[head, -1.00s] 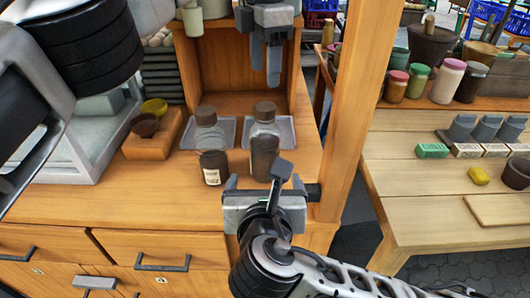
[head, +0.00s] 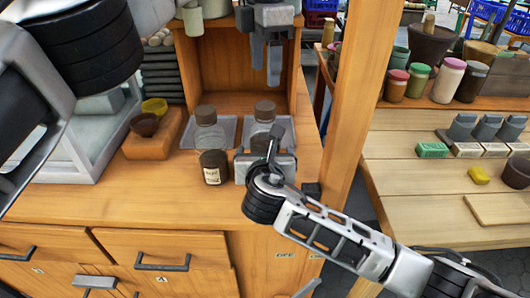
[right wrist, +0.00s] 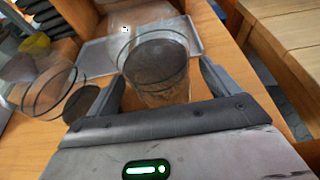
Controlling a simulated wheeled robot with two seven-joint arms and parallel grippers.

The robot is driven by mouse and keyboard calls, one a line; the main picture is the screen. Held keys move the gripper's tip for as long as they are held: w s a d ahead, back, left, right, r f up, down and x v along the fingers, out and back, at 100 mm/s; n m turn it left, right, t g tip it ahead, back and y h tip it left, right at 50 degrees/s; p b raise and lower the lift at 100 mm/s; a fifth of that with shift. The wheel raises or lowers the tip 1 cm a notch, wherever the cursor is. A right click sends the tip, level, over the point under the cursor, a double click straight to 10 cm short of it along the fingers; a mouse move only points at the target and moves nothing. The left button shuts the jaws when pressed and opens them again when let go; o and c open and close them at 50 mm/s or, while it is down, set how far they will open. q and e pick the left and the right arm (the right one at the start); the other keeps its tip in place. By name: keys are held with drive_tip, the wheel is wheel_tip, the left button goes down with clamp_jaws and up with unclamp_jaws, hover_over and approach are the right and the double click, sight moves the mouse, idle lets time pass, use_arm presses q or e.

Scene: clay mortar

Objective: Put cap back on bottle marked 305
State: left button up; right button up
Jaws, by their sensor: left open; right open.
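Two clear bottles with dark brown contents stand side by side on the wooden counter. The left bottle (head: 213,167) has a pale label low on its front, too small to read. The right bottle (head: 264,129) is partly hidden behind my right gripper (head: 267,160). Brown caps show above both, the left cap (head: 206,111) and the right cap (head: 265,110). In the right wrist view, the right bottle (right wrist: 158,62) shows between the open fingers of my right gripper (right wrist: 160,72); contact cannot be told. My left gripper (head: 266,58) hangs open and empty above and behind the bottles.
Pale trays (head: 222,128) lie behind the bottles, before an open wooden cubby. A wooden block (head: 151,144) with a brown and a yellow bowl is left. A wooden post (head: 347,100) stands right of the bottles. Another table (head: 430,185) holds jars and blocks.

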drive_tip(key=shift+x, duration=0.9)
drive_tip(key=c, duration=1.9)
clamp_jaws()
use_arm(q)
drive_tip(key=n, duration=0.7)
drive_tip(key=shift+n, duration=0.4)
drive_tip(key=n, duration=1.4)
drive_tip(key=shift+n, duration=0.4)
drive_tip(key=n, duration=0.9)
